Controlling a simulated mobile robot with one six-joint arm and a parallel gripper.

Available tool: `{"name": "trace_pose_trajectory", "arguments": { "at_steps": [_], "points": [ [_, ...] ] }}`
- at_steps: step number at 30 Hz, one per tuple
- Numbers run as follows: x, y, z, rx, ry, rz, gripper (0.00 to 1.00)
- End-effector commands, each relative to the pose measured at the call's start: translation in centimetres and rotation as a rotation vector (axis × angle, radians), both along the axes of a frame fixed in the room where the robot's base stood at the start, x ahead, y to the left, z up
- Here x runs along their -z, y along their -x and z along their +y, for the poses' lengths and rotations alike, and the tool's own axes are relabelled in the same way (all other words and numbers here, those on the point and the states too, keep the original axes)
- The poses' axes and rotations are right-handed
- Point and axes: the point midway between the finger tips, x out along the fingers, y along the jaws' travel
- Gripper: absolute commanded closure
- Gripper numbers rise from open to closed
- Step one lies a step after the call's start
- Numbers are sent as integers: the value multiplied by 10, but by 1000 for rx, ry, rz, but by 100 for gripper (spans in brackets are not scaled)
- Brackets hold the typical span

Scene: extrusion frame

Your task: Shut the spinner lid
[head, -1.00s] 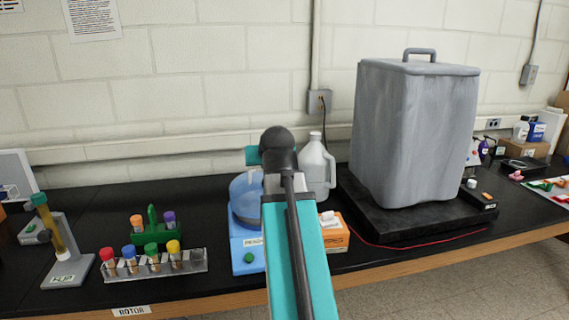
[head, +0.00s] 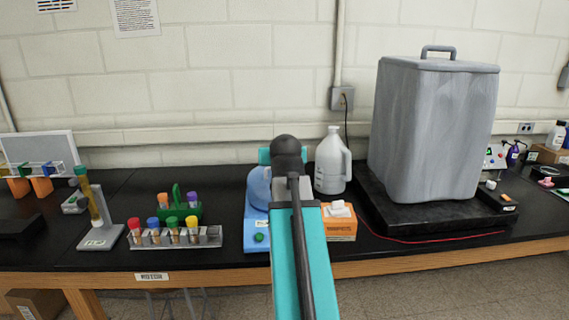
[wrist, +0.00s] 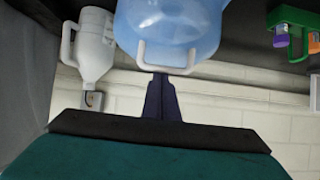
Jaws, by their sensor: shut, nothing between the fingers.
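The blue spinner (head: 257,230) stands on the black bench, partly hidden behind my arm. Its rounded, see-through blue lid (head: 259,188) shows left of my arm in the head view. The lid (wrist: 170,25) fills the top middle of the wrist view, with a white loop handle (wrist: 143,58) at its edge. My gripper (wrist: 163,78) is shut and empty, its dark fingertips at the handle. I cannot tell whether they touch it. The head view hides the fingers behind my arm, and how far the lid stands open is unclear.
A white jug (head: 331,165) and an orange box (head: 340,224) stand close right of the spinner. A large grey container (head: 433,130) is farther right. A rack of capped tubes (head: 176,237) and a green holder (head: 180,210) stand left. The wall is behind.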

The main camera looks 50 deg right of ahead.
Motion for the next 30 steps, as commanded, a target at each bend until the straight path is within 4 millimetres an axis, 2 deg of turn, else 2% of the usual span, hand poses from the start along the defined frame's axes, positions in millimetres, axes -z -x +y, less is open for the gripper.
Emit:
{"name": "trace_pose_trajectory", "arguments": {
  "at_steps": [1,13,17,30],
  "points": [
    [27,9,10,-4,-65,59,100],
    [24,17,0,13,-60,58,100],
    [16,16,-2,14,-52,51,100],
    [-39,2,-10,4,-4,-4,100]
  ]
}}
